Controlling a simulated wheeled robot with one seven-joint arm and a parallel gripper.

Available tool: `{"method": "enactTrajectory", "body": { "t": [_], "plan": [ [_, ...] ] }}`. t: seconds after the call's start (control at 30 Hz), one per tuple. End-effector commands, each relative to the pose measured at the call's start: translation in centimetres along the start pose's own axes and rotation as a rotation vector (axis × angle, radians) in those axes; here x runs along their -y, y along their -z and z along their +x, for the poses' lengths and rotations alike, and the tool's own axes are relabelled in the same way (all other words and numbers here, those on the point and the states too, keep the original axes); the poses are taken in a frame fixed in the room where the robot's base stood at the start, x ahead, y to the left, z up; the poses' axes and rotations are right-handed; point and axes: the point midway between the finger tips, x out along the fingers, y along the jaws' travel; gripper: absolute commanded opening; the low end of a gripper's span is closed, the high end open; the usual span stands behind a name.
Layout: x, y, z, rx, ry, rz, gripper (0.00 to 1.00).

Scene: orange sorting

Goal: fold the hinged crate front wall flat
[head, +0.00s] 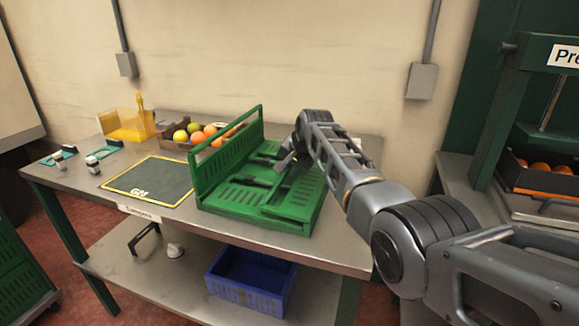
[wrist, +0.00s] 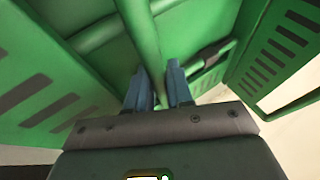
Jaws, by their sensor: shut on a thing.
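The green hinged crate (head: 262,208) stands on the grey table. Its slotted left wall (head: 228,152) is upright, and green slotted panels lie low across the rest. My gripper (head: 288,160) is at the crate's right rear part, low over the panels, its fingertips partly hidden by the arm. In the wrist view, the two blue-grey fingers of my gripper (wrist: 158,82) are on either side of a green crate bar (wrist: 142,38), shut on it. Slotted green panels (wrist: 40,95) show on both sides. I cannot tell which wall the bar belongs to.
A dark mat with a yellow border (head: 150,182) lies left of the crate. A fruit box (head: 176,144) and a yellow holder (head: 128,124) stand behind it. A blue crate (head: 250,280) is on the lower shelf. A green press frame (head: 500,110) stands at right.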

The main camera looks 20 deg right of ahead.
Motion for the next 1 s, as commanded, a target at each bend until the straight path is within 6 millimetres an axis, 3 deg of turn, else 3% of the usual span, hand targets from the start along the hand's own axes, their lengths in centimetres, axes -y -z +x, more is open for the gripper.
{"method": "enactTrajectory", "body": {
  "t": [0.57,0.6,0.67,1.0],
  "plan": [
    [-0.14,-0.18,0.36,0.0,-0.032,-0.014,0.0],
    [-0.14,-0.19,0.36,0.0,-0.032,-0.014,0.22],
    [-0.15,-0.2,0.37,0.0,-0.032,-0.014,0.27],
    [-0.09,-0.13,0.04,-0.001,-0.031,-0.014,0.27]
  ]
}}
